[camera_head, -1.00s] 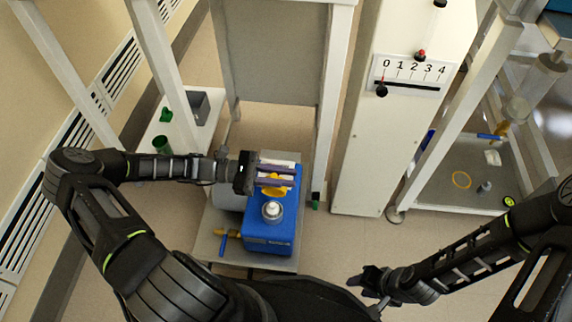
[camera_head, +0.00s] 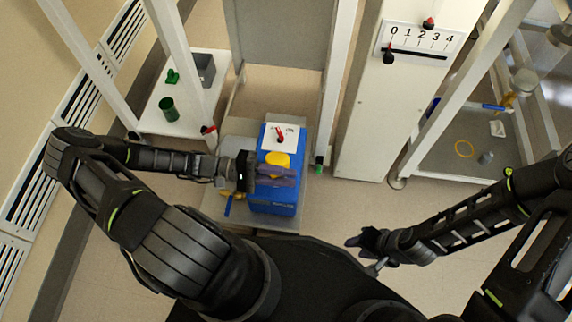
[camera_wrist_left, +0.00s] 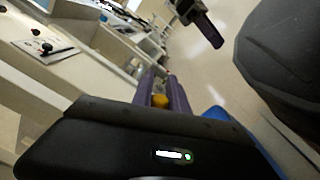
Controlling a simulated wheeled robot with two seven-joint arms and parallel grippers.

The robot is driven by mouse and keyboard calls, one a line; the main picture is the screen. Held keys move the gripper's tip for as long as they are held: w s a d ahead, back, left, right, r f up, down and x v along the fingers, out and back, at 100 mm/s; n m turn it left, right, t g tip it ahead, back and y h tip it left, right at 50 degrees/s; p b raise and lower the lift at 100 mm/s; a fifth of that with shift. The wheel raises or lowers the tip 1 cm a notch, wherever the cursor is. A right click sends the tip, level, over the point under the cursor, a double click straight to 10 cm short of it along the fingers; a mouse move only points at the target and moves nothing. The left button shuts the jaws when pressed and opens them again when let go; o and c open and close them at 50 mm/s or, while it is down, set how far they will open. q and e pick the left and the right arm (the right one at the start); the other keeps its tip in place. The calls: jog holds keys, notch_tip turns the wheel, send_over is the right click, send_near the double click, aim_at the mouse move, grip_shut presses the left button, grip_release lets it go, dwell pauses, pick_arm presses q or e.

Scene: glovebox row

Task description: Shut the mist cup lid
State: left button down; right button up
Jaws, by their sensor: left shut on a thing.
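The blue mist unit (camera_head: 275,206) stands on a low grey shelf, with a white dial panel on its top. A yellow lid (camera_head: 277,160) shows on its top, beside my left fingers. My left gripper (camera_head: 282,176) reaches in from the left over the unit, and its purple fingers cover the place of the round white cup, which is hidden. In the left wrist view, the yellow lid (camera_wrist_left: 160,101) shows between the shut fingers (camera_wrist_left: 163,92). My right gripper (camera_head: 362,250) is away at the lower right, apart from the unit; its opening is unclear.
A white shelf (camera_head: 190,120) with a green cup (camera_head: 168,108) and a grey bin (camera_head: 203,68) is at the left. A white cabinet with a numbered slider (camera_head: 415,45) stands right of the unit. White frame posts flank the unit. Floor to its right is clear.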

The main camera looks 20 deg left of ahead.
pick_arm(q)
jog(key=f+m, duration=0.1)
jog(key=s+f+m+b, duration=0.1)
jog(key=shift+s+d+f+m, duration=0.15)
jog(key=shift+f+m, duration=0.1)
jog(key=shift+m, duration=0.15)
jog(key=shift+s+f+m+b, duration=0.2)
jog(key=shift+f+m+b, duration=0.1)
jog(key=shift+f+m, duration=0.3)
jog(key=shift+s+f+m+b, duration=0.15)
jog(key=shift+f+m+b, duration=0.2)
jog(key=shift+m, duration=0.35)
jog(key=shift+f, duration=0.1)
jog(key=c, duration=1.3)
grip_release()
jog(key=p+v, duration=0.1)
jog(key=v, duration=0.6)
jog(key=shift+s+a, duration=0.1)
jog(key=shift+a, duration=0.25)
